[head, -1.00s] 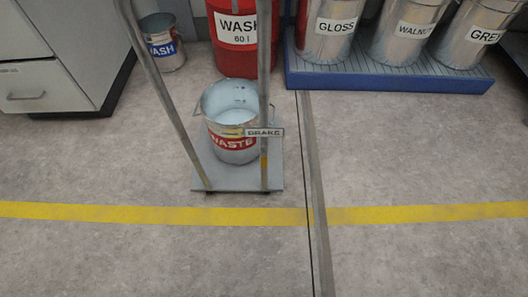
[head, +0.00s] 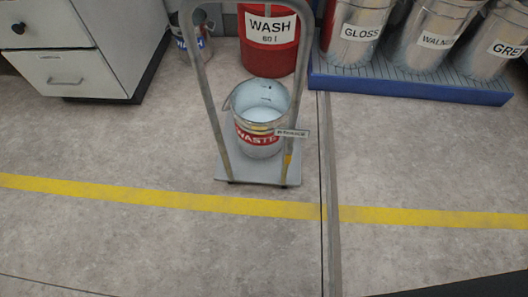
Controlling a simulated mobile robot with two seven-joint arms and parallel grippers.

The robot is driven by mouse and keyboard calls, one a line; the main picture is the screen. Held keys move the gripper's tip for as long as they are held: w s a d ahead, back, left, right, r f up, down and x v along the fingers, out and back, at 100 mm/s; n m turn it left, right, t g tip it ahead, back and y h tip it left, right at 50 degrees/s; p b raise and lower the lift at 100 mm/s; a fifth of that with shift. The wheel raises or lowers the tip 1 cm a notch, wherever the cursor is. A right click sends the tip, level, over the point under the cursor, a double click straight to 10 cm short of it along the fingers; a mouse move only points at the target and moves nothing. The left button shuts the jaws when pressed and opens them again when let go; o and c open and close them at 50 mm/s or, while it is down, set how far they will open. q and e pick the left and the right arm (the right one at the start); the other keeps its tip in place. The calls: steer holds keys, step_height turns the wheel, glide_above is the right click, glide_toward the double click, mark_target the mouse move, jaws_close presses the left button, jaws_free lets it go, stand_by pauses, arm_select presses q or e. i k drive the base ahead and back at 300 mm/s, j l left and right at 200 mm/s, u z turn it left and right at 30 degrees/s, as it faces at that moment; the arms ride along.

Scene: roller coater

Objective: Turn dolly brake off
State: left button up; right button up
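The dolly (head: 232,166) is a small grey platform on the floor with an upright metal hoop handle (head: 218,110). A metal bucket (head: 259,104) with a red WASTE label stands on it. A small plate (head: 292,134), labelled BRAKE in the earlier frame and blurred now, sits by the right post of the handle. A yellow piece (head: 287,158) shows low on that same post. I cannot tell the brake's setting. Neither of my grippers is in view.
A red WASH drum (head: 268,62) and a smaller WASH can (head: 195,48) stand behind. Several metal drums stand on a blue pallet (head: 400,84) at right. A grey cabinet (head: 104,58) is at left. A yellow line (head: 130,194) and a dark floor groove (head: 322,180) cross otherwise clear floor.

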mark_target(288, 157)
steer(key=l+u, duration=0.1)
steer(key=u, duration=0.35)
steer(key=l+u, duration=0.15)
steer(key=u, duration=0.25)
steer(key=l+u, duration=0.1)
steer(key=u, duration=0.35)
steer(key=l+u, duration=0.35)
steer(key=k+l+u, duration=0.1)
steer(key=l+u, duration=0.25)
steer(key=l, duration=0.15)
steer(key=k+l+u, duration=0.25)
steer(key=l, duration=0.15)
steer(key=k+l+u, duration=0.25)
steer(key=l, duration=0.15)
steer(key=k+l, duration=0.25)
steer(key=l, duration=0.2)
steer(key=k+l+u, duration=0.1)
steer(key=k+l, duration=0.15)
steer(key=l, duration=0.2)
steer(key=k+l, duration=0.25)
steer(key=l, duration=0.2)
steer(key=k+l+u, duration=0.1)
steer(key=k+l, duration=0.2)
steer(key=l, duration=0.15)
steer(key=i, duration=0.45)
